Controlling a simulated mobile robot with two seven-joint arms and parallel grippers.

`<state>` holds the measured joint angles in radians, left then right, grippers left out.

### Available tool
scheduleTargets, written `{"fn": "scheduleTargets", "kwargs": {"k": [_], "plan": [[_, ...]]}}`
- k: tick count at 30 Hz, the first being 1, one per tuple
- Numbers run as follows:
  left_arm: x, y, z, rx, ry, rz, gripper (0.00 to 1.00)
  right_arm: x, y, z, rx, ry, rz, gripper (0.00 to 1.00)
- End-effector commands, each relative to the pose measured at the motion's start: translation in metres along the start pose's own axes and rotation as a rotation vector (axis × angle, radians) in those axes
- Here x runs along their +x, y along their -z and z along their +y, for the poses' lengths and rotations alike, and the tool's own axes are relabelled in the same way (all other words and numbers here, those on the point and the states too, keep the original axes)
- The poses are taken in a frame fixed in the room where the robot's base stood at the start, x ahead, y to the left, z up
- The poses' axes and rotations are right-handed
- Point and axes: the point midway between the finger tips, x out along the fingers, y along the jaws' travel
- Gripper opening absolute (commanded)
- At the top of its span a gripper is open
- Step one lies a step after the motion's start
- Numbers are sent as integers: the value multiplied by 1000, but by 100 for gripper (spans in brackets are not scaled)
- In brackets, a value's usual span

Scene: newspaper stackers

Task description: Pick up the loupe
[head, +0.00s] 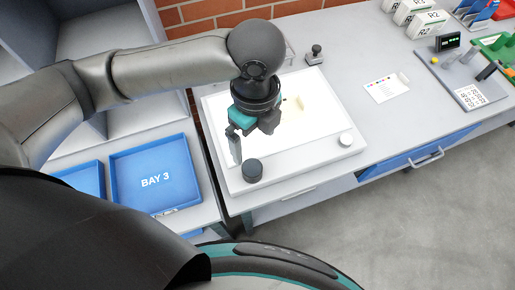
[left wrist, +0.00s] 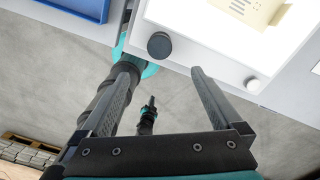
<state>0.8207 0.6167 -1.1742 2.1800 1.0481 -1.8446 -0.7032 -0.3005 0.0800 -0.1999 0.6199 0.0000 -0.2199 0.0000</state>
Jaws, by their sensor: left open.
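The loupe appears to be the dark, short cylinder (head: 253,171) standing upright on the front rim of the white light box. It also shows in the left wrist view (left wrist: 159,45), beyond the fingertips and roughly centred between them. My left gripper (head: 238,150) hangs over the light box, just behind and left of the dark cylinder in the head view. In the left wrist view its fingers (left wrist: 162,72) are spread apart with nothing between them. What seems to be my right gripper (left wrist: 148,116) shows small and far off; its jaws are unclear.
The light box (head: 215,118) has a glowing top with a pale sheet (left wrist: 250,10) on it and a white knob (head: 347,139) at its right corner. A blue BAY 3 tray (head: 126,200) lies to the left. A small dark stamp-like object (head: 315,54) stands behind.

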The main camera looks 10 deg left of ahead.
Motion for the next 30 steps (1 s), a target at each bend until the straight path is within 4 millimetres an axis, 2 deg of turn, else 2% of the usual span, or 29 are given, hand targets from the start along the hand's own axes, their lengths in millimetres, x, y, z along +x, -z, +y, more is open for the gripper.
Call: {"fn": "scheduleTargets", "kwargs": {"k": [12, 15, 22, 30], "plan": [[79, 0, 1, -3, -4, 0, 99, 11, -1, 0, 0, 0, 0, 0], [92, 0, 0, -2, -2, 1, 99, 12, -1, 0, 0, 0, 0, 0], [107, -1, -1, -3, -1, 1, 99, 13, -1, 0, 0, 0, 0, 0], [145, -5, -3, -2, 0, 0, 99, 17, -1, 0, 0, 0, 0, 0]]}}
